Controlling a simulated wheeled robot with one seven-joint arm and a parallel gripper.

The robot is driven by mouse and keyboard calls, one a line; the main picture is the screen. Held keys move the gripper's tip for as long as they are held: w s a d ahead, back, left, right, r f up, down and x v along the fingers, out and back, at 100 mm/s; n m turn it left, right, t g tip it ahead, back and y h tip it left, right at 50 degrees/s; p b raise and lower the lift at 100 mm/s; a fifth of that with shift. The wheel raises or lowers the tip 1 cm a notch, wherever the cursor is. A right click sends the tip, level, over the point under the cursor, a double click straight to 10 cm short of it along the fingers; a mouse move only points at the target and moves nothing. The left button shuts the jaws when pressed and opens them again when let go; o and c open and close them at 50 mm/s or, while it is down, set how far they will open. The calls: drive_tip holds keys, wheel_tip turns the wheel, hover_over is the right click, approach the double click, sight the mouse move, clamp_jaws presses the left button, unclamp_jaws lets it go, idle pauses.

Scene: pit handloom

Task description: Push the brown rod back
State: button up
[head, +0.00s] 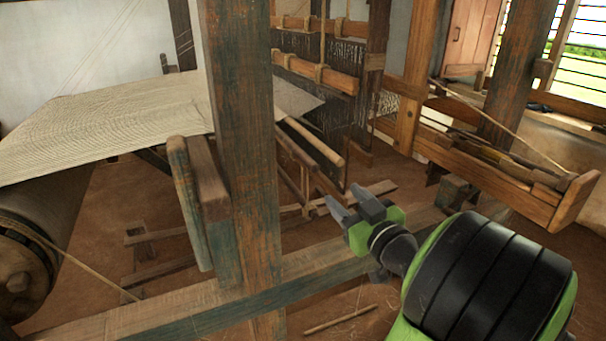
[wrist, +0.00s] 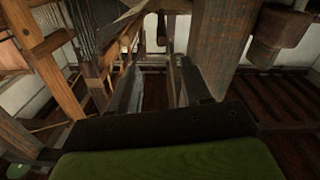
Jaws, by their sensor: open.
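A round brown rod (head: 315,141) lies at a slant beside the edge of the striped cloth (head: 130,108), just right of the thick upright post, in the head view. Its near end is pale and points down to the right. My gripper (head: 346,197) is open and empty, below and slightly right of that end, apart from it. In the wrist view my gripper (wrist: 163,88) shows two dark fingers spread apart with nothing between them. I cannot tell for sure which wooden piece is the rod in the wrist view.
A thick worn post (head: 245,150) stands left of my gripper. A long floor beam (head: 160,312) runs below. A wooden shuttle box (head: 500,165) sits at right. A cloth roller (head: 22,255) is at left. A thin stick (head: 340,320) lies on the earth floor.

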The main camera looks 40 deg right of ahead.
sight(315, 169)
drive_tip(key=p+x, duration=0.7)
drive_tip(key=x, duration=0.9)
drive_tip(key=shift+a+r, duration=0.15)
clamp_jaws()
